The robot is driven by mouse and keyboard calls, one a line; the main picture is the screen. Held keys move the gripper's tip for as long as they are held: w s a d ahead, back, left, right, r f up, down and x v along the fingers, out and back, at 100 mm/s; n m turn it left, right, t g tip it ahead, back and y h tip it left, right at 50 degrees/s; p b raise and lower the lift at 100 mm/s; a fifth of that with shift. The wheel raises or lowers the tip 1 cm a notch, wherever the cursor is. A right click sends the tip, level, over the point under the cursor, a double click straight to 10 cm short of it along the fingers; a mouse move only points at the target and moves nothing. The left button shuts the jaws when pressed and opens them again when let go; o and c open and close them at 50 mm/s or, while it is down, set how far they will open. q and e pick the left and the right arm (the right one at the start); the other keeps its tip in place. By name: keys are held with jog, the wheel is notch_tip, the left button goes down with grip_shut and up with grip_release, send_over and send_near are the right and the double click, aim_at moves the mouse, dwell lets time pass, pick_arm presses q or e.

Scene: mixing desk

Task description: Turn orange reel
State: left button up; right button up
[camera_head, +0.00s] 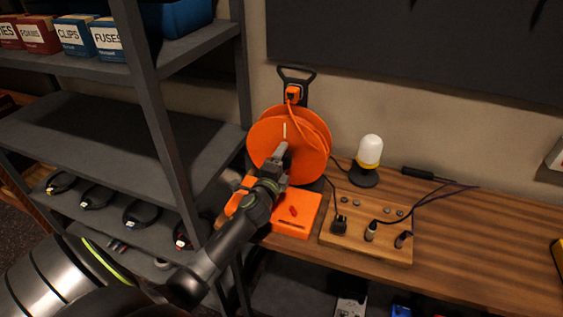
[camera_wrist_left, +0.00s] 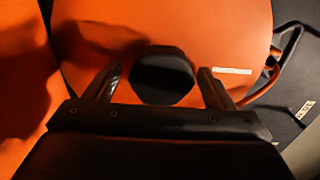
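The orange reel (camera_head: 305,143) stands upright on the wooden desk against the wall, in a black frame with a handle on top. A short white mark (camera_wrist_left: 232,71) shows on its face. My left gripper (camera_head: 281,152) is in front of the reel's face, near its middle. In the left wrist view its fingers (camera_wrist_left: 163,88) are apart, one on each side of a black round hub (camera_wrist_left: 163,76) on the reel. I cannot tell whether the fingers touch the hub. My right gripper is not in view.
An orange box (camera_head: 297,213) sits on the desk below the reel. A wooden board (camera_head: 366,248) with plugs and a lamp (camera_head: 368,152) are to the right. A dark metal shelf (camera_head: 75,137) stands close on the left.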

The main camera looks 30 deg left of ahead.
pick_arm(q)
jog(key=b+v, duration=0.1)
jog(key=v, duration=1.6)
jog(key=shift+s+b, duration=0.2)
jog(key=shift+b, duration=0.2)
jog(key=shift+a+f, duration=0.1)
